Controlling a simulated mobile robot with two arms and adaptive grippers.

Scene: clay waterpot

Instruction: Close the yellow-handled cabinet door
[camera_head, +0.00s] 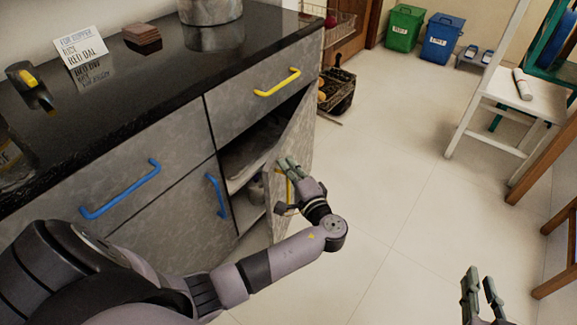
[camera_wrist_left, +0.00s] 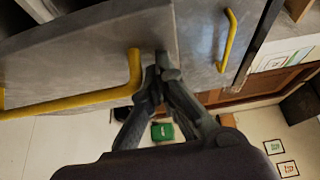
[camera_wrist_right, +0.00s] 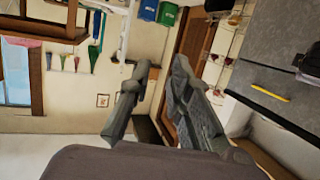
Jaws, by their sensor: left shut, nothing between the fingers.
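The grey cabinet door (camera_head: 300,139) with a yellow handle (camera_head: 289,187) stands partly open below the yellow-handled drawer. Inside are a pale sack and a dark pot. My left gripper (camera_head: 287,163) is shut and empty, at the outer face of the door, close to its handle. In the left wrist view the door (camera_wrist_left: 90,35) and its yellow handle (camera_wrist_left: 134,72) are just left of the fingertips (camera_wrist_left: 161,62); I cannot tell whether they touch. My right gripper (camera_head: 480,278) is open and empty over the floor at the lower right, away from the cabinet.
A black countertop (camera_head: 110,100) carries a metal pot (camera_head: 209,10), a sign (camera_head: 80,50) and brown slabs. A dark crate (camera_head: 337,90) stands on the floor beyond the door. A white chair (camera_head: 515,93) is at the right. The middle floor is clear.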

